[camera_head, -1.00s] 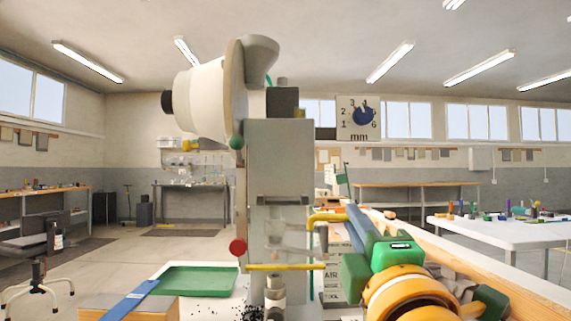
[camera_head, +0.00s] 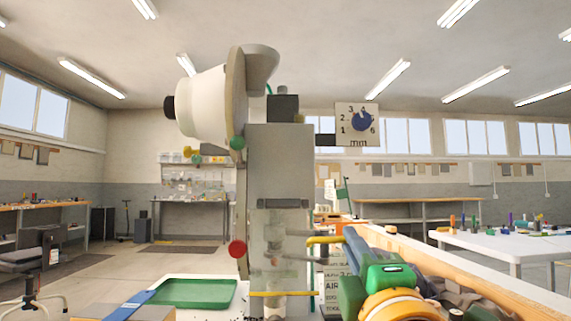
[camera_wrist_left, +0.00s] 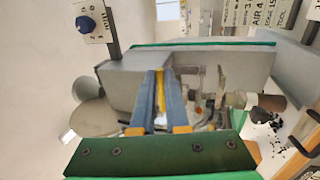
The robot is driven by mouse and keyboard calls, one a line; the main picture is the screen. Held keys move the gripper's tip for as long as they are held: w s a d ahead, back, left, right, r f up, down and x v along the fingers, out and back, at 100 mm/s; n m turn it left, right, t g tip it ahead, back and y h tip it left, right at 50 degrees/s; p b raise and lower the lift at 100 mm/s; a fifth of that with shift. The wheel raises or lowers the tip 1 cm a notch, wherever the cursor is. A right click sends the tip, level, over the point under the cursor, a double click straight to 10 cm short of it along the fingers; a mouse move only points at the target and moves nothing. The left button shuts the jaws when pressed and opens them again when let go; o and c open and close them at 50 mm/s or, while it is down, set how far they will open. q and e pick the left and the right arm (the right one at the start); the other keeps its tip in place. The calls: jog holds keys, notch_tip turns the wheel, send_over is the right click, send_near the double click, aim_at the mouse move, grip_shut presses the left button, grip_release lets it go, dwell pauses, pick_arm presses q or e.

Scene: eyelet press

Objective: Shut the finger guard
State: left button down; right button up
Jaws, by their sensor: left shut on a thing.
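The grey press (camera_head: 280,165) stands in the middle of the head view. Its finger guard is a clear panel with a yellow upper bar (camera_head: 325,239) and a yellow lower edge (camera_head: 281,294), across the front of the press's working area. My left gripper (camera_head: 352,240) reaches in from the lower right at the guard's right side. In the left wrist view, its two blue fingers (camera_wrist_left: 160,98) are shut on the yellow bar (camera_wrist_left: 160,90) between them. Clear guard parts show beside the fingers. My right gripper is not in view.
A green tray (camera_head: 195,293) lies left of the press, beside a blue strip (camera_head: 130,304). A red knob (camera_head: 237,249) is on the press's left side. A dial plate (camera_head: 357,123) sticks out at its upper right. A white table (camera_head: 505,240) stands farther right.

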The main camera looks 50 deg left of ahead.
pick_arm(q)
jog(key=shift+w+a+f+b, duration=0.45)
jog(key=shift+a+f, duration=0.1)
jog(key=shift+f, duration=0.05)
jog(key=shift+w+a+f, duration=0.5)
jog(key=shift+w+a, duration=0.25)
jog(key=shift+a, duration=0.15)
jog(key=c, duration=0.8)
grip_release()
jog(key=shift+w+a, duration=0.1)
jog(key=shift+c, duration=0.2)
jog(key=shift+b, duration=0.3)
